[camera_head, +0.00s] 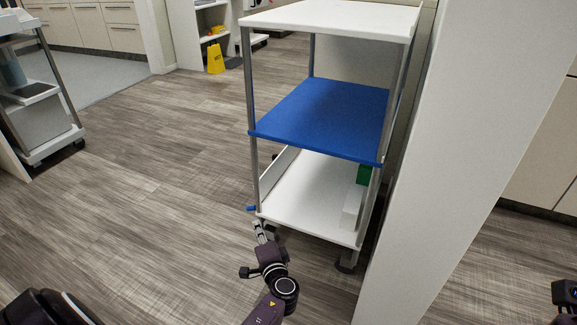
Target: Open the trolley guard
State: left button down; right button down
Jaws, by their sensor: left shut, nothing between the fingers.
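The trolley stands in the middle, with a white top (335,17), a blue middle shelf (325,115) and a white bottom tray (305,200) on grey posts. A low white side wall (277,172) runs along the tray's left side. A small blue piece (251,208) sticks out at the tray's front left corner; I cannot tell if it belongs to a guard. My left gripper (260,229) is shut and empty, just below and in front of that corner. I cannot tell if it touches the trolley. My right gripper is out of view; only a dark part of my right arm shows.
A green box (364,174) and a white box (352,206) lie at the tray's right side. A white panel (440,160) stands close to the trolley's right. Another trolley (45,120) stands at the left. The floor between is clear, with a yellow sign (215,59) farther back.

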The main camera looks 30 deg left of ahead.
aim_at(270, 176)
jog(key=i, duration=1)
